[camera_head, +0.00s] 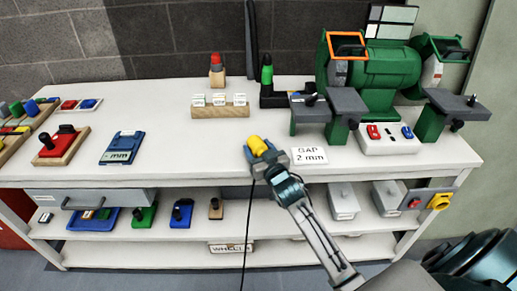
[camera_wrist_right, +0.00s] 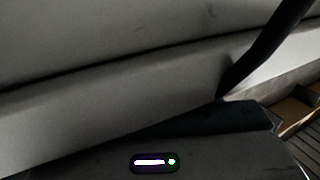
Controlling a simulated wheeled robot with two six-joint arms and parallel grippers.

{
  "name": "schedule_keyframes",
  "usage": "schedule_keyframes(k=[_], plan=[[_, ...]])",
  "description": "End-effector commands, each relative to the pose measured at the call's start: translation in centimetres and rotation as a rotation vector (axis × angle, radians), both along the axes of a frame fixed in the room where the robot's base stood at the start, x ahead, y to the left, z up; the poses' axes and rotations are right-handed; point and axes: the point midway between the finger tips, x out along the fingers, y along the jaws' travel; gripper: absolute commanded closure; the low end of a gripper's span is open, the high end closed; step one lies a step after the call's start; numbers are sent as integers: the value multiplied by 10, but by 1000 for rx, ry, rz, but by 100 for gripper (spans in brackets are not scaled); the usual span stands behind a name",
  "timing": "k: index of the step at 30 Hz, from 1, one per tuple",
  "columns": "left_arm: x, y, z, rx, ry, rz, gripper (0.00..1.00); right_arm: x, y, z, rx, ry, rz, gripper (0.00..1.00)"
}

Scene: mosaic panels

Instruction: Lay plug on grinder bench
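The plug (camera_head: 258,145) is yellow and sits at the tip of my right gripper (camera_head: 264,157), which looks shut on it. A thin black cable (camera_head: 246,232) hangs down from there past the lower shelf. The gripper and plug appear over the front edge of the white grinder bench (camera_head: 210,155); the height above its top is hard to tell. The green grinder (camera_head: 378,75) stands at the back right of the bench. My left gripper is out of view.
A "GAP 2 mm" card (camera_head: 309,156) lies just right of the gripper. A white block with red and blue pieces (camera_head: 389,143) is further right. A blue "mm" gauge (camera_head: 122,148) lies to the left. Bare bench top lies between gauge and gripper.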

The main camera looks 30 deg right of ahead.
Motion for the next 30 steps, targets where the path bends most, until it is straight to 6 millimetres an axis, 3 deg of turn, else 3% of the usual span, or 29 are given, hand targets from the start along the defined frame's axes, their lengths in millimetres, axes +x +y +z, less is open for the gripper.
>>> schedule_keyframes(k=[13, 18, 21, 30], plan=[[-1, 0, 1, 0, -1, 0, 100, -1, 0, 4, 0, -1, 0, 32], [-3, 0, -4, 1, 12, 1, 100, -30, 2, 1, -1, 1, 1, 32], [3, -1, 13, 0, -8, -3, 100, -52, 3, 0, -2, 2, 1, 32], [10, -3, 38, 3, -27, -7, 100, -106, 6, 1, -2, 2, 1, 32]])
